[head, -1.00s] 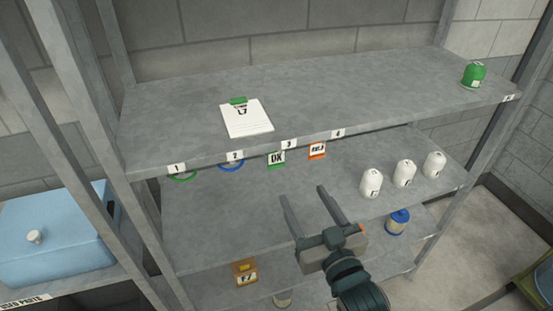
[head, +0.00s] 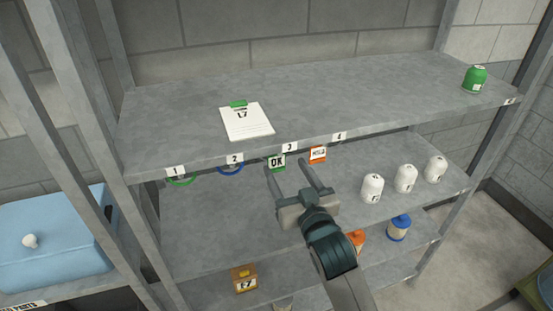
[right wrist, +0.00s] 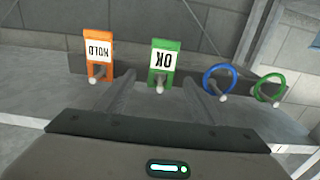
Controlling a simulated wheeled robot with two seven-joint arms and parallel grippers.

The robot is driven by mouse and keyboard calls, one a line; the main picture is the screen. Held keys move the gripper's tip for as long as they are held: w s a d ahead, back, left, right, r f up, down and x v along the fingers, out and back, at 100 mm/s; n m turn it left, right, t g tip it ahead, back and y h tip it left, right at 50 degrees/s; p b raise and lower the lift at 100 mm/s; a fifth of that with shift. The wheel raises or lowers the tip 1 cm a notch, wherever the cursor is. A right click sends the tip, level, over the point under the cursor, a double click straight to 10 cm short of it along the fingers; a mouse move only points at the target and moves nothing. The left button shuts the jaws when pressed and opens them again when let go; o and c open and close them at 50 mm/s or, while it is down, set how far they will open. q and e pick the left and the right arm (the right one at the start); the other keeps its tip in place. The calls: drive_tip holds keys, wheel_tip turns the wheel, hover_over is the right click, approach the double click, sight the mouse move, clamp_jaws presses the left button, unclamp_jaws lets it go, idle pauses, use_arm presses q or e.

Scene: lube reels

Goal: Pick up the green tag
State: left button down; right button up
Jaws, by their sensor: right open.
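In the right wrist view the green tag (right wrist: 164,62) hangs on a peg, upside down in the picture, ahead of my gripper. My right gripper (head: 294,178) is open and empty, its two fingers pointing toward the tag. In the right wrist view its fingers (right wrist: 160,92) lie to either side of the tag's peg line; I cannot tell whether they reach past the tag. My left gripper is not in view.
An orange HOLD tag (head: 317,154) hangs close to the right of the green tag. A blue ring (head: 231,169) and a green ring (head: 182,180) hang to the left. White bottles (head: 372,188) stand on the middle shelf. A clipboard (head: 247,124) lies on the top shelf (head: 350,95).

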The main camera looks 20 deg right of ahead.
sight(277, 156)
idle(0.3)
drive_tip(key=w+p, duration=0.2)
drive_tip(key=w, duration=0.1)
drive_tip(key=w+p, duration=0.1)
drive_tip(key=w, duration=0.1)
drive_tip(key=shift+w+a, duration=0.1)
drive_tip(key=shift+a, duration=0.15)
drive_tip(key=c, duration=1.1)
